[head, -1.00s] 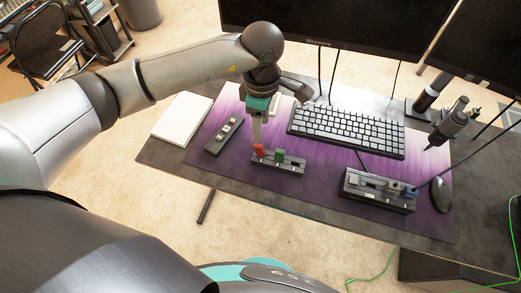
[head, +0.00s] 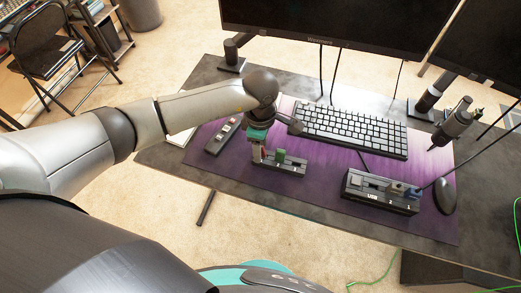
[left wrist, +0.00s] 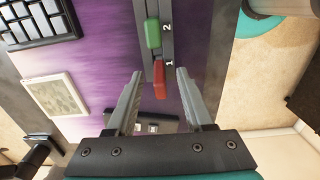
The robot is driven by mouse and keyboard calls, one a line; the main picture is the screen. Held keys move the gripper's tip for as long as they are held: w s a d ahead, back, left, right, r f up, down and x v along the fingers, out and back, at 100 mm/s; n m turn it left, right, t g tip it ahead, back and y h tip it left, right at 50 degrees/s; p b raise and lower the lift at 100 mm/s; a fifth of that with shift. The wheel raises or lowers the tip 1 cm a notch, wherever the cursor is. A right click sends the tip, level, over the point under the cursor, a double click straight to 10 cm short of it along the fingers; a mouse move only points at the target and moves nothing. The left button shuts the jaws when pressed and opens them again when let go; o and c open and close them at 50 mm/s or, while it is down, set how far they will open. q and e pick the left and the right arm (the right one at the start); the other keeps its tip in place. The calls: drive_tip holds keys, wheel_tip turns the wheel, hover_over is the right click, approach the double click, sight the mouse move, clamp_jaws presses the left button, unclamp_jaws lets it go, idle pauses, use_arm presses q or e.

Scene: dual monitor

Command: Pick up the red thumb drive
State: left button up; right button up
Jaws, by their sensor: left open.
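The red thumb drive (left wrist: 159,78) stands in the slot marked 1 of a dark holder (head: 300,169) on the purple desk mat. In the head view it is hidden behind my gripper. A green thumb drive (head: 281,155) stands in slot 2; it also shows in the left wrist view (left wrist: 152,33). My left gripper (head: 257,158) is lowered over the left end of the holder. In the left wrist view its open fingers (left wrist: 160,72) lie one on each side of the red drive, with a gap on both sides. My right gripper is not in view.
A USB hub (head: 366,200) with several drives lies to the right. The keyboard (head: 350,128) is behind, and a dark remote-like strip (head: 220,138) is to the left. A mouse (head: 443,194) and a microphone (head: 452,122) stand right. Bare mat (head: 325,165) lies between holder and hub.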

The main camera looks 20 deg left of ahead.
use_arm(q)
drive_tip(key=shift+c, duration=0.3)
clamp_jaws()
drive_tip(key=shift+r, duration=0.1)
